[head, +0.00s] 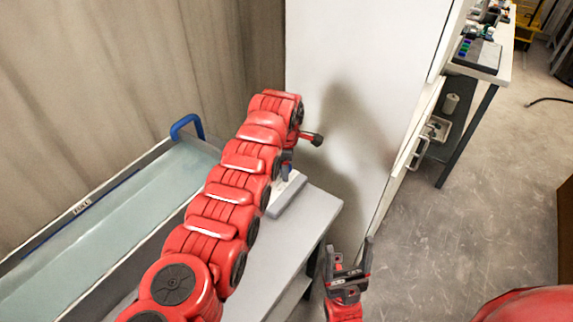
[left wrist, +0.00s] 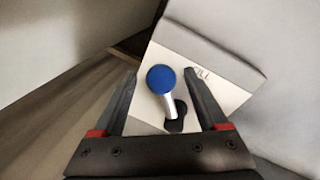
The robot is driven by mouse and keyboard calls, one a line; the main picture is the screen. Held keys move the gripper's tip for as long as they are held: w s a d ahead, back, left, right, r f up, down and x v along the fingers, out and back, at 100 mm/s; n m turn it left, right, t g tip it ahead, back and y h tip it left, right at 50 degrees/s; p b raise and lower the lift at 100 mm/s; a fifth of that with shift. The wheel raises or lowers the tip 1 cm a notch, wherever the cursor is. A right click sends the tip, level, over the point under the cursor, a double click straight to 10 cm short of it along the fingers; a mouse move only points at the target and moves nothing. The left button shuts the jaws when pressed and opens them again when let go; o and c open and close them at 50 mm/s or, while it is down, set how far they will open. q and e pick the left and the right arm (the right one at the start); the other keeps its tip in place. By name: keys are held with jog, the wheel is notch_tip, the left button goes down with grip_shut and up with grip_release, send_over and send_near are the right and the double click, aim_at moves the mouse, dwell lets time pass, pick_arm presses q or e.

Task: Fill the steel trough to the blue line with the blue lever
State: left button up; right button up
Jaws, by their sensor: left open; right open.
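The steel trough (head: 110,228) lies at the left of the head view with pale blue-green water in it. A dark blue line (head: 68,222) runs along its far inner wall, just above the water. In the left wrist view, the blue lever (left wrist: 161,79) has a round blue knob on a pale stem, on a white panel (left wrist: 215,80) with partly readable lettering. My left gripper (left wrist: 162,74) is open, its fingers either side of the knob; contact cannot be told. In the head view my left arm mostly hides this gripper. My right gripper (head: 348,248) is open and empty.
A blue curved pipe (head: 187,126) stands at the trough's far end. A grey bench top (head: 300,225) is beside the trough. A white cabinet (head: 365,60) stands behind it. A table with objects (head: 490,70) is at the upper right. Grey floor is open at right.

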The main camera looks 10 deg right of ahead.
pick_arm(q)
jog(key=shift+r, duration=0.1)
jog(key=s+r+b, duration=0.3)
jog(key=r, duration=1.3)
jog(key=shift+a+r, duration=0.4)
jog(key=shift+a, duration=0.05)
jog(key=shift+s, duration=0.1)
